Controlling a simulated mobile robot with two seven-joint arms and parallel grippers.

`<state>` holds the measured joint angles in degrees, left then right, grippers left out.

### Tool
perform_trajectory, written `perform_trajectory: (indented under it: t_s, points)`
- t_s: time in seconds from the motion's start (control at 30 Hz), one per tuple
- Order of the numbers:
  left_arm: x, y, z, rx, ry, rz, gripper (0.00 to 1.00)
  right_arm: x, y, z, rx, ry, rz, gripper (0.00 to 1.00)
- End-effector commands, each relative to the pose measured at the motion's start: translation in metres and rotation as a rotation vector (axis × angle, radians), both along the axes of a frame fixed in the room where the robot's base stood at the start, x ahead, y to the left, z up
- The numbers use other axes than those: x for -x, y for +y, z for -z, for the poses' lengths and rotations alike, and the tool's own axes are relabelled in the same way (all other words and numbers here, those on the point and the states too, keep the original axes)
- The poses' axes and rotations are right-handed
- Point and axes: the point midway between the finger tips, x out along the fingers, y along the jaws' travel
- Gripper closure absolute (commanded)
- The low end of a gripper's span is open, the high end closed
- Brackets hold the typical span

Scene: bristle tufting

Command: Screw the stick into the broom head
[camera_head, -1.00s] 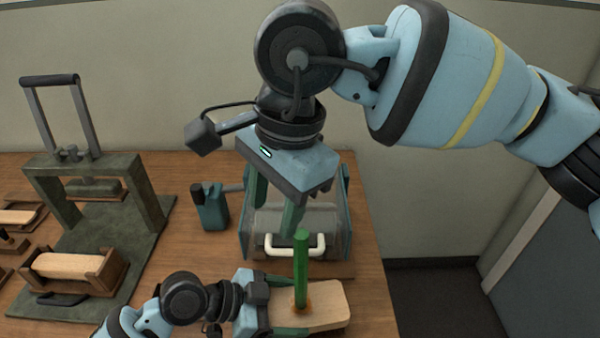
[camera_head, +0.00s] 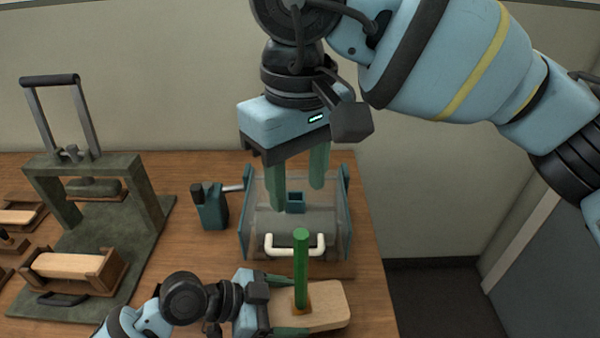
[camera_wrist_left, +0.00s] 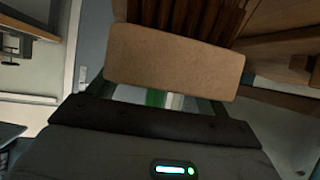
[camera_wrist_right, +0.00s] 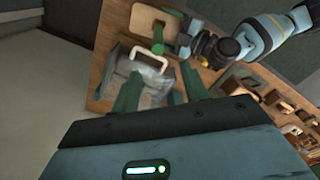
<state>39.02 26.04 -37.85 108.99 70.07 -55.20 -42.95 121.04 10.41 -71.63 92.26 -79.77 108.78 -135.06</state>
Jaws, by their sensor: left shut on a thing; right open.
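The green stick (camera_head: 301,268) stands upright in the broom head (camera_head: 328,304), a pale wooden block near the table's front right. My left gripper (camera_head: 290,305) is shut on the broom head from its left side. In the left wrist view the block's wooden end (camera_wrist_left: 175,62) spans the jaws, with dark bristles beyond it. My right gripper (camera_head: 297,196) is open and empty, above and behind the stick's top, over the clear-sided box. In the right wrist view the stick (camera_wrist_right: 158,38) shows beyond the open fingers (camera_wrist_right: 160,92). How deep the stick sits is hidden.
A box with a white handle (camera_head: 295,246) stands right behind the broom head. A press frame (camera_head: 95,185) and a wooden block in a holder (camera_head: 70,266) stand at left. The table's right edge is close.

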Motion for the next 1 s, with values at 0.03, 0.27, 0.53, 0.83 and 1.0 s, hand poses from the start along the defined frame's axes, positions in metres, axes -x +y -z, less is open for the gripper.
perform_trajectory:
  t_s: [0.03, 0.27, 0.53, 0.83, 1.0]
  points:
    - [0.001, 0.002, 0.007, -0.013, 0.009, -0.001, 0.85, 0.0, 0.0, 0.0, 0.003, 0.001, -0.036, 0.55]
    - [0.001, 0.002, 0.007, -0.013, 0.009, -0.001, 0.85, 0.0, -0.002, -0.002, 0.011, 0.003, -0.113, 0.55]
    - [0.001, 0.002, 0.007, -0.012, 0.009, -0.001, 0.85, 0.0, -0.002, -0.002, 0.011, 0.002, -0.113, 0.55]
    - [0.001, 0.002, 0.007, -0.012, 0.009, -0.001, 0.85, 0.0, -0.003, 0.022, 0.011, 0.004, -0.112, 0.55]
    - [0.001, 0.002, 0.007, -0.012, 0.009, -0.001, 0.85, 0.0, -0.003, 0.051, 0.012, 0.005, -0.112, 0.55]
